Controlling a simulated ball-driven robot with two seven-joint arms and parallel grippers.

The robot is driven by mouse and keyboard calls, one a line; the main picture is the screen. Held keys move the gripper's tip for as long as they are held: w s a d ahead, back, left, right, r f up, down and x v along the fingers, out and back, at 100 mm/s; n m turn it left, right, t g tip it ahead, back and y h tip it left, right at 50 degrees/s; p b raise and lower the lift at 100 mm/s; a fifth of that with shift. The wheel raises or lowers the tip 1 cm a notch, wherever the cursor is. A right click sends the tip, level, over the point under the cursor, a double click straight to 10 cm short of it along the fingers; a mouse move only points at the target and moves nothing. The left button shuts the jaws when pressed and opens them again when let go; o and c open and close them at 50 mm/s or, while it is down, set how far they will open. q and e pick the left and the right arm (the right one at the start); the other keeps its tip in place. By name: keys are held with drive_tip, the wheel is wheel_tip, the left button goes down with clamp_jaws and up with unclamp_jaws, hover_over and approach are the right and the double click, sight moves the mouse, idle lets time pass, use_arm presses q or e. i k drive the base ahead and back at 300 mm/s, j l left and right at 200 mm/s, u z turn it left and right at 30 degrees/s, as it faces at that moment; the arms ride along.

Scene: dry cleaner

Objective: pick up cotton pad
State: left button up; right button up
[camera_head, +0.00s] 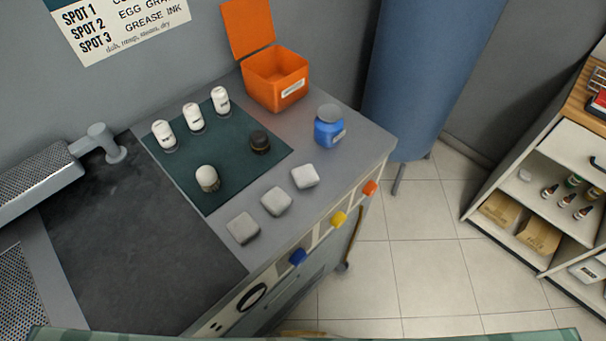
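Three pale square pads lie in a slanting row on the grey counter along its front edge. The nearest pad (243,228) is greyer, the middle pad (276,201) is lighter, and the far pad (305,176) is whitest. I take these to be the cotton pads. They lie apart from one another, in front of the dark green mat (225,150). Neither of my grippers shows in the head view.
On the mat stand three white bottles (194,118), a white-topped brush or jar (207,178) and a black round item (260,142). An open orange bin (276,78) and a blue jar (329,126) stand behind. Coloured knobs (339,219) line the front. Shelves (545,190) stand right.

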sight(305, 176)
drive_tip(key=k+l+u, duration=0.1)
drive_tip(key=l, duration=0.15)
drive_tip(key=k+l, duration=0.1)
drive_tip(key=k+l+u, duration=0.2)
drive_tip(key=l+u, duration=0.2)
drive_tip(key=k+u, duration=0.2)
drive_tip(key=u, duration=0.65)
